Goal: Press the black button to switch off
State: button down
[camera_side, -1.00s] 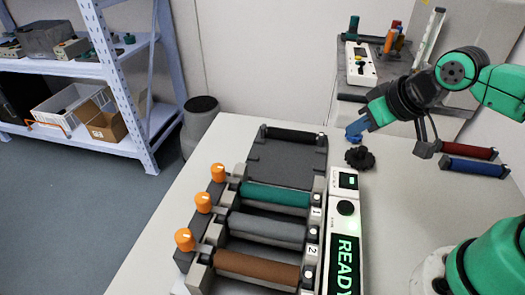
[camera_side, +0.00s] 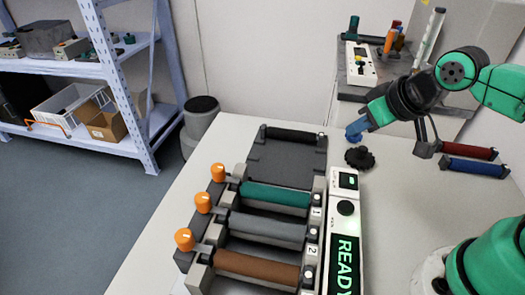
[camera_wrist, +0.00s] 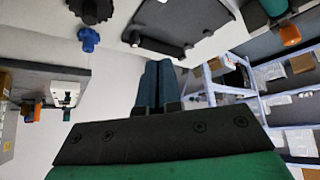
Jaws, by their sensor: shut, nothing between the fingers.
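The printer's control panel (camera_side: 343,225) is a white strip along its right side, with a lit screen reading READY (camera_side: 345,262). A round black button (camera_side: 346,207) sits on the panel above that screen, below a small dark inset with a pale green light (camera_side: 348,181). My gripper (camera_side: 358,127) is in the air behind and slightly right of the panel, well apart from the button. Its blue fingers are together with nothing between them, as the wrist view (camera_wrist: 156,70) also shows. The black button is not visible in the wrist view.
The printer holds green (camera_side: 275,195), grey (camera_side: 266,229) and brown (camera_side: 256,267) rollers, with orange knobs (camera_side: 203,202) on its left. A black gear (camera_side: 360,158) and a small blue part (camera_side: 353,137) lie near my gripper. Red (camera_side: 468,150) and blue (camera_side: 474,167) rollers lie right.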

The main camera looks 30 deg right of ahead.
aim_at(351, 206)
jog(key=shift+s, duration=0.1)
jog(key=s+a+n+g+y, duration=0.1)
jog(key=s+f+n+g+y, duration=0.1)
jog(key=s+g+y, duration=0.1)
jog(key=shift+a, duration=0.4)
jog(key=s+a+r+n+g+y, duration=0.2)
jog(key=s+a+r+n+y, duration=0.1)
jog(key=r+n+y, duration=0.1)
jog(key=shift+a+n+g+y, duration=0.4)
jog(key=shift+n+y, duration=0.2)
jog(key=shift+y, duration=0.4)
jog(key=shift+f, duration=4.4)
jog(key=shift+d, duration=0.1)
jog(key=shift+f, duration=0.4)
jog(key=shift+r, duration=0.1)
